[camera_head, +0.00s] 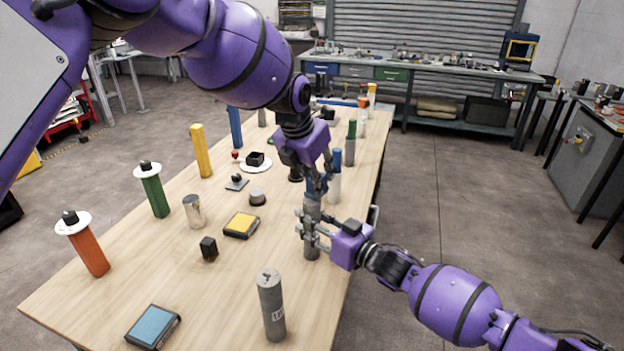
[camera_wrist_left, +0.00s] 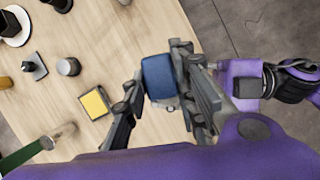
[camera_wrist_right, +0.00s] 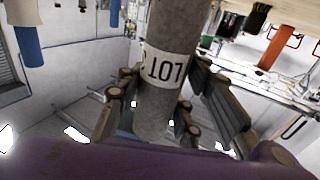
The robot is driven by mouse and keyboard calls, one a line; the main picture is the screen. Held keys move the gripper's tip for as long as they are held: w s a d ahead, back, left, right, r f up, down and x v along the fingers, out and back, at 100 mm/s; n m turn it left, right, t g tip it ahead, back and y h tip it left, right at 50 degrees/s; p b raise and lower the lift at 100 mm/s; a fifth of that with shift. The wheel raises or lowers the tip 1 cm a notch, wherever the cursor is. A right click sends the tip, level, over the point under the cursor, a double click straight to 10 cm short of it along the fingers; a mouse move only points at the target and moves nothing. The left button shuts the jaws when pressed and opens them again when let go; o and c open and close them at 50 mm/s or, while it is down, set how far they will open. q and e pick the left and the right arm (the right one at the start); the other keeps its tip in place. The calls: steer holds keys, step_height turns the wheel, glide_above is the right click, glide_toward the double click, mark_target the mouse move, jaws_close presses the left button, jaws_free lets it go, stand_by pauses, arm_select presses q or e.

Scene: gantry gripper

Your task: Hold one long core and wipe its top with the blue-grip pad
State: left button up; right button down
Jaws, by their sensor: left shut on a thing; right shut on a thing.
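My right gripper (camera_head: 312,230) is shut around a grey long core (camera_head: 312,246). The core stands upright near the table's right edge; its "107" label (camera_wrist_right: 165,66) shows in the right wrist view. My left gripper (camera_head: 317,183) is directly above and shut on the blue-grip pad (camera_wrist_left: 158,77). In the head view the pad is mostly hidden by the fingers, with a little blue showing just over the core's top. I cannot tell whether pad and core touch. Another grey core (camera_head: 271,306) stands upright at the table's front.
The wooden table (camera_head: 215,290) also bears a yellow-topped block (camera_head: 241,225), a blue-topped block (camera_head: 153,326), a small black block (camera_head: 208,248) and a metal cylinder (camera_head: 194,211). Orange (camera_head: 88,248), green (camera_head: 155,192) and yellow (camera_head: 201,150) posts line the left side. More cylinders stand behind my left gripper.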

arm_select(q)
steer(key=shift+w+d, duration=0.1)
steer(key=shift+w, duration=0.25)
steer(key=s, duration=0.1)
steer(key=s+a, duration=0.1)
steer(key=s, duration=0.1)
steer(key=shift+s+f, duration=0.1)
steer(key=shift+f, duration=0.05)
steer(key=shift+c, duration=0.2)
steer(key=v, duration=0.2)
steer(key=shift+d+r, duration=0.1)
steer(key=shift+r, duration=3.15)
arm_select(e)
steer(key=c, duration=1.1)
jaws_free()
steer(key=v, duration=1.2)
